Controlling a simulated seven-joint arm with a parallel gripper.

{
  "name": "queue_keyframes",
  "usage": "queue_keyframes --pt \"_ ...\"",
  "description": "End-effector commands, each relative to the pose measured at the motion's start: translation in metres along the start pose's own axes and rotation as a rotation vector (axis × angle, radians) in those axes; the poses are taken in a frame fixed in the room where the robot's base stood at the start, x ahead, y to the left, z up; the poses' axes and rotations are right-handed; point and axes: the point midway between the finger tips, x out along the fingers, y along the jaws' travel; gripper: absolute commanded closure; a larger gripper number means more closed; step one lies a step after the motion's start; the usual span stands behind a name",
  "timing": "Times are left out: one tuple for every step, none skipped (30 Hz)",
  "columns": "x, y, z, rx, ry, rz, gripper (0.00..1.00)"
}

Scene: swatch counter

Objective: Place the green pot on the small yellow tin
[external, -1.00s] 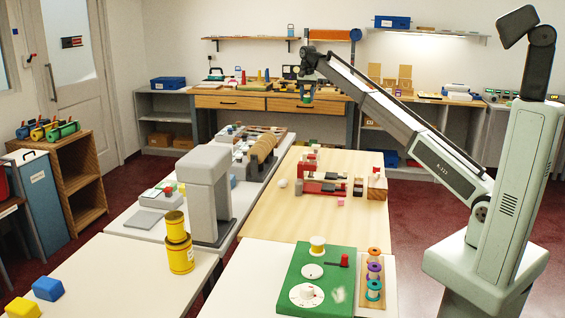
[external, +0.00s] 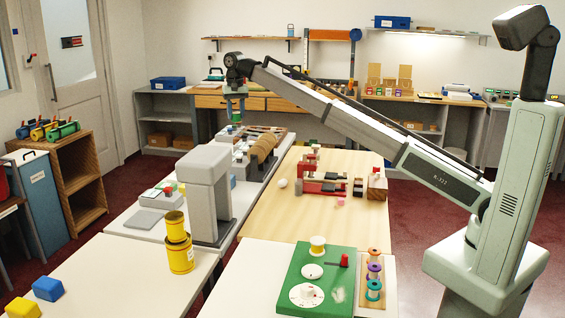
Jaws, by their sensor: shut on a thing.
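My gripper (external: 236,109) hangs at the end of the stretched arm, high over the far end of the grey and white counter. It is shut on the green pot (external: 237,117), a small green shape below the fingers, partly hidden by them. The small yellow tin (external: 175,226) stands upright on top of a larger yellow tin (external: 181,256) on the near left white table. The gripper and pot are well behind the tins and to their right in the picture, clearly apart from them.
A tall grey machine (external: 207,195) stands just right of and behind the tins. Blue (external: 48,288) and yellow (external: 22,308) blocks lie on the near left table. A green board (external: 330,262) with spools lies on the near right table.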

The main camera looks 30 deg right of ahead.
Motion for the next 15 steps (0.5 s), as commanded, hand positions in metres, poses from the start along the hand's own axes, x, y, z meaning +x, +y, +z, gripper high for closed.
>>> queue_keyframes --pt "0.000 -0.019 0.017 -0.029 0.000 0.000 0.89" --pt "0.000 -0.028 0.026 -0.044 0.000 0.000 0.89" --pt "0.000 -0.041 0.038 -0.065 -0.001 0.000 0.89" --pt "0.000 -0.050 0.048 -0.080 -0.001 0.000 0.89" --pt "0.000 -0.059 0.057 -0.095 -0.001 0.000 0.89" --pt "0.001 -0.071 0.070 -0.116 -0.001 0.000 0.89" --pt "0.001 -0.080 0.080 -0.131 -0.001 0.000 0.89" --pt "0.001 -0.089 0.090 -0.146 -0.001 0.000 0.89" --pt "0.001 -0.100 0.103 -0.166 -0.001 0.000 0.89" --pt "0.001 -0.108 0.114 -0.182 -0.002 0.000 0.89" --pt "0.001 -0.116 0.124 -0.196 -0.002 0.000 0.89" --pt "0.001 -0.127 0.138 -0.217 -0.002 0.000 0.89" --pt "0.001 -0.135 0.148 -0.231 -0.002 0.000 0.89" --pt "0.001 -0.143 0.160 -0.247 -0.002 0.001 0.89" --pt "0.001 -0.153 0.173 -0.266 -0.002 0.000 0.89"
